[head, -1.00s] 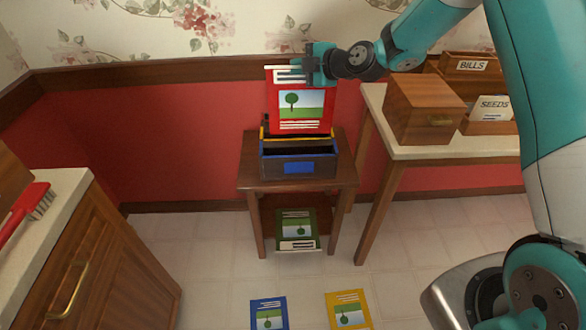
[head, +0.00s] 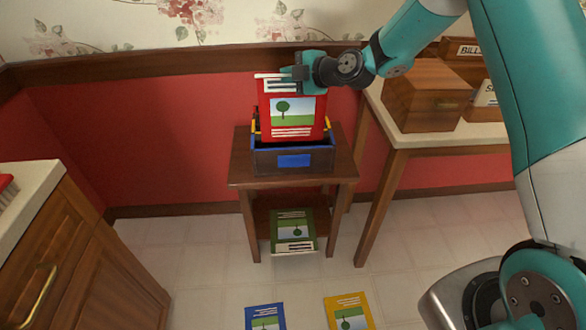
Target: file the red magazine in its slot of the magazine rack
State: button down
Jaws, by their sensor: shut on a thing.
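The red magazine (head: 298,107) is upright above the magazine rack (head: 265,160), its tree picture facing me. My gripper (head: 297,77) is shut on its top edge. The rack stands on a small wooden table and has a blue front rim with a blue label (head: 294,161). Yellow edges show on both sides of the magazine, which covers the middle between them. The magazine's lower edge is at the rack's opening, just behind the blue front rim. I cannot tell how deep it sits or which slot it is over. The slots behind it are hidden.
A green magazine (head: 294,231) lies on the small table's lower shelf. A blue magazine (head: 266,317) and a yellow magazine (head: 348,313) lie on the floor in front. A side table (head: 455,138) with a wooden box (head: 424,97) is at right, a cabinet (head: 75,262) at left.

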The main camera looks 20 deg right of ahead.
send_near(275, 108)
jog(key=w+a+r, duration=0.2)
jog(key=w, duration=0.1)
jog(key=shift+w+a+p, duration=0.15)
jog(key=shift+a+p, duration=0.05)
jog(key=shift+p, duration=0.15)
jog(key=shift+f, duration=1.7)
jog(key=shift+f+b, duration=0.25)
jog(key=shift+b, duration=0.3)
jog(key=c, duration=1.2)
grip_release()
jog(key=shift+r, duration=0.1)
jog(key=shift+r+p, duration=0.15)
jog(key=shift+p, duration=0.75)
